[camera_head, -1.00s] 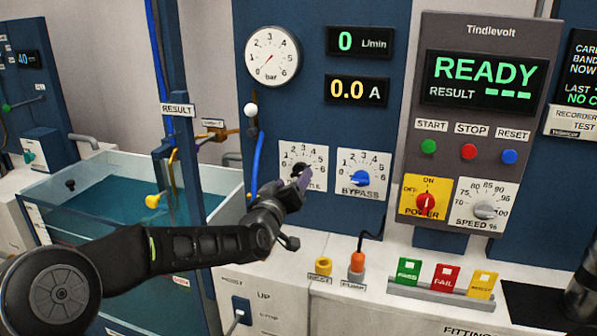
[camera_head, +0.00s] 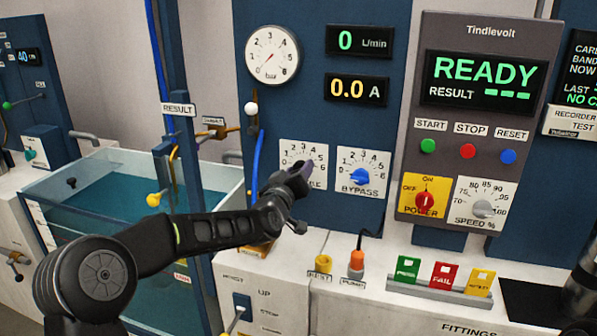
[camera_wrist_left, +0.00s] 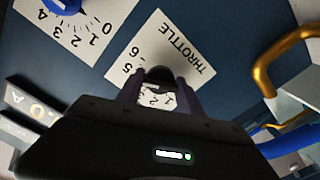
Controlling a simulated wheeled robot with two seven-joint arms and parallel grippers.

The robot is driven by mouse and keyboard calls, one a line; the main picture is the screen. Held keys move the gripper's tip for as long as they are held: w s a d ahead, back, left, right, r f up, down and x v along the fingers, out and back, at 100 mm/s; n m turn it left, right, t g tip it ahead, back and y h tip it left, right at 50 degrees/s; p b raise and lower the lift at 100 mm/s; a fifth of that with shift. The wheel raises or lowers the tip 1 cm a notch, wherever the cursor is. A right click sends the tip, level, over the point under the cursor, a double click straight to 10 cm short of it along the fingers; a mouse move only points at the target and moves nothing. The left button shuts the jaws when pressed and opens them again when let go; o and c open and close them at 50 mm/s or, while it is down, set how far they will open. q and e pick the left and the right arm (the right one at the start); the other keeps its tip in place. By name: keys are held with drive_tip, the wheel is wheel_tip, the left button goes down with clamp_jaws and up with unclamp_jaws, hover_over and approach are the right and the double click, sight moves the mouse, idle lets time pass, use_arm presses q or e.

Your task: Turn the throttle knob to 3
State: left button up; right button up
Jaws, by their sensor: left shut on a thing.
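The throttle dial plate (camera_head: 291,150) is white with black numbers and sits on the blue panel below the pressure gauge. My left gripper (camera_head: 304,172) covers its lower right part and hides the knob in the head view. In the left wrist view the plate (camera_wrist_left: 185,50) is labelled THROTTLE, and the dark throttle knob (camera_wrist_left: 160,74) sits between the fingers of my left gripper (camera_wrist_left: 163,85). The gripper is shut on the knob. The knob's pointer and its reading are hidden.
The bypass dial with its blue knob (camera_head: 360,177) is close right of the gripper. The red power switch (camera_head: 425,199) and grey speed knob (camera_head: 484,209) are farther right. A water tank (camera_head: 110,200) stands left. Yellow (camera_head: 323,265) and orange (camera_head: 357,262) plugs stand on the counter below.

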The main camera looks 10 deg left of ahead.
use_arm(q)
drive_tip(key=c, duration=0.8)
drive_tip(key=shift+f+n+b, duration=0.15)
drive_tip(key=shift+n+b, duration=0.35)
drive_tip(key=shift+b, duration=0.45)
drive_tip(key=n+b, duration=0.5)
drive_tip(key=b, duration=0.2)
drive_tip(key=shift+f, duration=0.1)
drive_tip(key=n+b, duration=0.2)
drive_tip(key=n, duration=0.1)
drive_tip(key=shift+n+b, duration=0.9)
drive_tip(key=shift+n, duration=0.5)
drive_tip(key=shift+r, duration=0.2)
